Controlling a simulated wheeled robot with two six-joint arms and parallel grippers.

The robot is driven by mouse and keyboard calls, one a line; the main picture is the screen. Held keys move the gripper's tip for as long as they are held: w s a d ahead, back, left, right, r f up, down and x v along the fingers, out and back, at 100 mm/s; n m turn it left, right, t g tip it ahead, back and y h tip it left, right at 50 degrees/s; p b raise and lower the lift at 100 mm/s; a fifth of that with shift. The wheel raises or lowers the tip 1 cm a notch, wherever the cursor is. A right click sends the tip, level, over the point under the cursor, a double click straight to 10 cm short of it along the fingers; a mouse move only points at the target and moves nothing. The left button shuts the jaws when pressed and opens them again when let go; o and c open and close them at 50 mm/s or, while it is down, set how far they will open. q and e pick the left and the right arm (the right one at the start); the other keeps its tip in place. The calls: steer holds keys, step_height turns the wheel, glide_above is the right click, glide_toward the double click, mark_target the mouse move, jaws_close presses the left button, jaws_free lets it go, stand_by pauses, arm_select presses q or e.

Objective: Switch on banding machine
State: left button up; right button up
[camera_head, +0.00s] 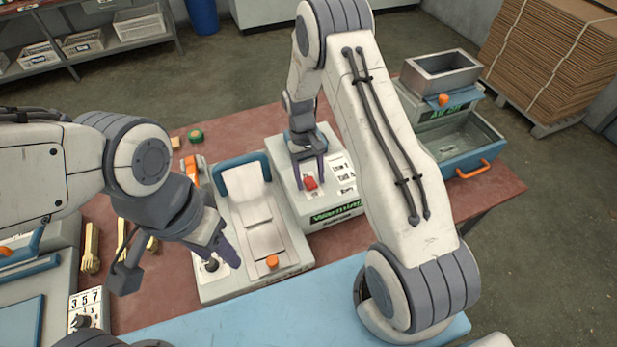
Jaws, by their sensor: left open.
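A pale machine (330,198) with a green-lettered sign reading "Warming" stands at the back middle of the table, a red switch (310,184) on its top. My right gripper (310,175) points down over this switch with its fingers apart, one on each side; I cannot tell if they touch it. In front is another pale machine (288,268) with metal plates, a blue handle, an orange knob (272,262) and a black lever (211,265). My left gripper (230,252) is open beside this lever. No label shows which one is the banding machine.
A machine with a metal hopper (440,74) and blue tray (462,140) stands at the right. A blue surface (300,312) lies in front. My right arm hides part of the table.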

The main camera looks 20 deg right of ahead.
mark_target(306, 176)
steer(key=b+v, duration=0.3)
steer(key=v, duration=0.7)
steer(key=shift+r, duration=0.25)
steer(key=s+a+r+n+t+b, duration=0.1)
steer(key=s+a+r+n, duration=0.1)
steer(key=s+a+r, duration=0.3)
steer(key=s+a+r+n+t+b, duration=0.1)
steer(key=s+a+r+n, duration=0.15)
steer(key=s+a, duration=0.55)
steer(key=s+a+n+t+y+b, duration=0.1)
steer(key=s+n, duration=0.1)
steer(key=s, duration=1.3)
steer(key=shift+a+r+t, duration=0.15)
steer(key=shift+r+t, duration=0.1)
steer(key=shift+t, duration=0.15)
